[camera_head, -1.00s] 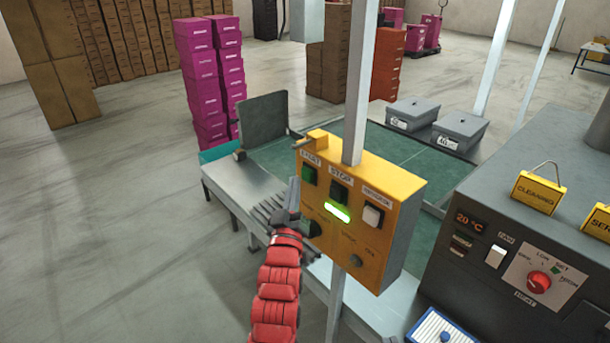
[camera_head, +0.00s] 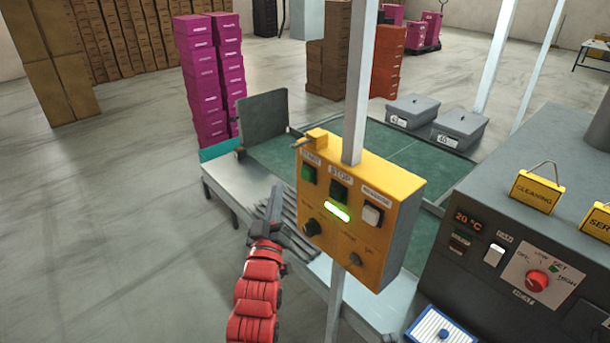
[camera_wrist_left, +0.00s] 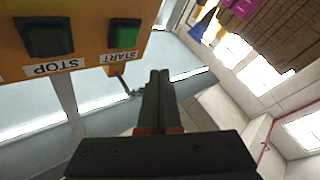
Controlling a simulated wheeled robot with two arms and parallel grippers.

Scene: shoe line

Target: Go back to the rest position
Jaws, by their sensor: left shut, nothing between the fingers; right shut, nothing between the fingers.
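My left gripper (camera_head: 272,208) is shut and empty, a little to the left of the yellow control box (camera_head: 385,210) in the head view. It is apart from the box's front face. In the left wrist view, the closed fingers (camera_wrist_left: 157,90) point up past the box, with the black STOP button (camera_wrist_left: 45,37) and the green START button (camera_wrist_left: 125,36) at upper left. The START button also shows in the head view (camera_head: 309,174), and a green light (camera_head: 337,211) glows on the box. My right gripper is in neither view.
A metal post (camera_head: 356,90) holds the box. A conveyor with a green belt (camera_head: 285,158) runs behind it, with grey lidded boxes (camera_head: 459,128) on the far side. A grey machine (camera_head: 500,230) with a red knob stands at right. Open floor (camera_head: 110,220) lies at left.

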